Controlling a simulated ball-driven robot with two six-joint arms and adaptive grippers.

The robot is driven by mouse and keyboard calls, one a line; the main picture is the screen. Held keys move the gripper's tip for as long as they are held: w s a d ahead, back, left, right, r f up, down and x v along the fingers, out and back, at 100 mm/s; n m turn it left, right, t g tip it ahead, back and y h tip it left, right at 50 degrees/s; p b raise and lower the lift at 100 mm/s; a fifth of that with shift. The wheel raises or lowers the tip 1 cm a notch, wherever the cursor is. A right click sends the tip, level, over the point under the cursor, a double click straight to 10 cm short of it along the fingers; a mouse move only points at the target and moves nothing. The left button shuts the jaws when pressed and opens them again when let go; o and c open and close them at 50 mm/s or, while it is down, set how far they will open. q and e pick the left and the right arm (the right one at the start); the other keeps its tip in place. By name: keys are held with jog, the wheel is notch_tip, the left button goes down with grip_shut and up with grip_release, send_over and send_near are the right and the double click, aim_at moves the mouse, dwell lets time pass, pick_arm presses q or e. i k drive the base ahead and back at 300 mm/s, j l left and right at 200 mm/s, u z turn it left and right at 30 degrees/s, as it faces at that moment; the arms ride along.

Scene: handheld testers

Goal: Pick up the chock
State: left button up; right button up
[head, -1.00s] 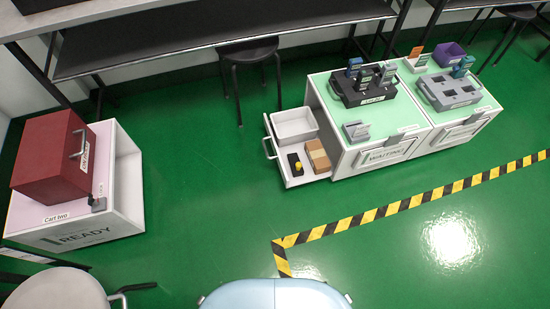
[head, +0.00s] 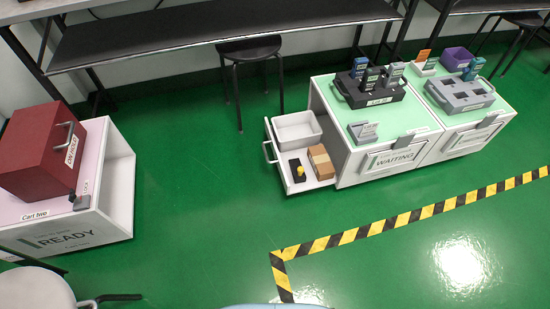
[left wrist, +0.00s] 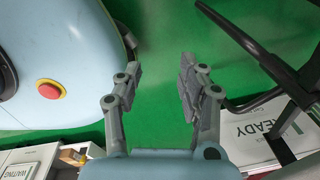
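The open drawer (head: 310,184) of the WAITING cart holds a black block with a yellow knob (head: 298,169) and a brown block (head: 320,160). I cannot tell for certain which is the chock; the black piece with the knob is one candidate. The two lie side by side in front of a white bin (head: 297,129). My left gripper (left wrist: 158,82) is open and empty in the left wrist view, with green floor between its fingers. Neither gripper shows in the head view, and my right gripper is in no view.
The READY cart (head: 78,232) with a red box (head: 42,150) stands at left. A black stool (head: 249,50) stands behind. A pale round seat (head: 34,288) is near left. Green floor between is clear.

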aim_at(298, 174)
jog(key=i+l, duration=0.35)
jog(key=l, duration=0.2)
jog(key=i+l+u, duration=0.1)
jog(key=u, duration=0.3)
jog(key=i+l+u, duration=0.1)
jog(key=l+u, duration=0.55)
jog(key=u, duration=0.5)
jog(key=i, duration=0.05)
